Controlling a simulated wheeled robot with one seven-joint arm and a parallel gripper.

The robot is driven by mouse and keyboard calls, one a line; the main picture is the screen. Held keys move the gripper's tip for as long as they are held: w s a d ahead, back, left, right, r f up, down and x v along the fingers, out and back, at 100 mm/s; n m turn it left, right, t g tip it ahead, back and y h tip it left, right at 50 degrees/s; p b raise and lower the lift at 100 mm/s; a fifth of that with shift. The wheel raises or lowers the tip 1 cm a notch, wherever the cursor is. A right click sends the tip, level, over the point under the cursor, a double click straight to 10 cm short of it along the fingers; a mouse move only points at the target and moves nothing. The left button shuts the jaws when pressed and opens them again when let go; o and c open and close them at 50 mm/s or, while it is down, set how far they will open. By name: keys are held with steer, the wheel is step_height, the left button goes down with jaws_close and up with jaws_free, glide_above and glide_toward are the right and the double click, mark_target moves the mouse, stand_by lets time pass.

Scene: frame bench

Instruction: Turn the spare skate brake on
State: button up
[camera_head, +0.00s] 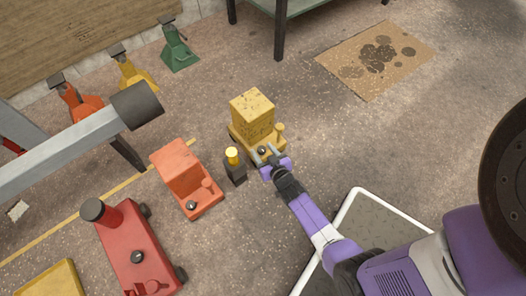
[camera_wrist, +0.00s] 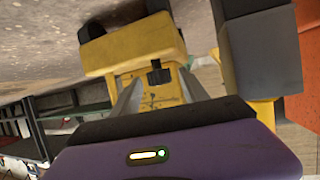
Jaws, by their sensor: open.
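A yellow skate (camera_head: 252,112) with a block-shaped body stands mid-floor. A short yellow peg (camera_head: 279,131) and a dark knob (camera_head: 262,151) are at its near end. An orange skate (camera_head: 182,172) of like shape stands to its left, with its own peg and dark knob (camera_head: 191,206). I cannot tell from a label which is the spare. My gripper (camera_head: 267,155) is open and empty at the yellow skate's near end, its fingers around the dark knob. In the wrist view, a small black part (camera_wrist: 159,75) on the yellow skate (camera_wrist: 130,50) shows between the fingers; contact is unclear.
A dark post with a yellow top (camera_head: 234,166) stands close left of my gripper; it also shows in the wrist view (camera_wrist: 262,55). A red jack (camera_head: 130,245) is at lower left. Several jack stands line the wall. Floor towards the stained cardboard (camera_head: 375,58) is clear.

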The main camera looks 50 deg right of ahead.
jaws_close()
steer(key=p, duration=0.1)
steer(key=n+y+p, duration=0.1)
steer(key=p, duration=0.1)
steer(key=shift+r+t, duration=0.25)
steer(key=shift+t, duration=0.05)
steer(key=shift+d+n+y+p, duration=0.1)
steer(key=shift+n+y+p, duration=0.2)
steer(key=shift+p, duration=0.15)
steer(key=shift+s+d+f+n+t+y+p, duration=0.1)
steer(key=shift+n+t+y+p, duration=0.1)
steer(key=shift+n+y+p, duration=0.4)
steer(key=shift+d+n+t+y+p, duration=0.1)
steer(key=shift+n+t+y+p, duration=0.1)
steer(key=shift+n+y+p, duration=0.35)
steer(key=n+y, duration=0.1)
steer(key=n+y+b, duration=0.1)
steer(key=n+y, duration=0.1)
steer(key=y, duration=0.1)
steer(key=shift+d+f, duration=0.3)
steer(key=shift+n+y+b, duration=0.9)
steer(key=shift+n+y, duration=0.05)
steer(key=shift+n+g+y+b, duration=0.4)
steer(key=shift+n+y+b, duration=0.3)
steer(key=shift+n+y, duration=0.15)
steer(key=shift+r+n+y, duration=0.15)
steer(key=shift+n+y, duration=0.1)
steer(key=shift+y, duration=0.2)
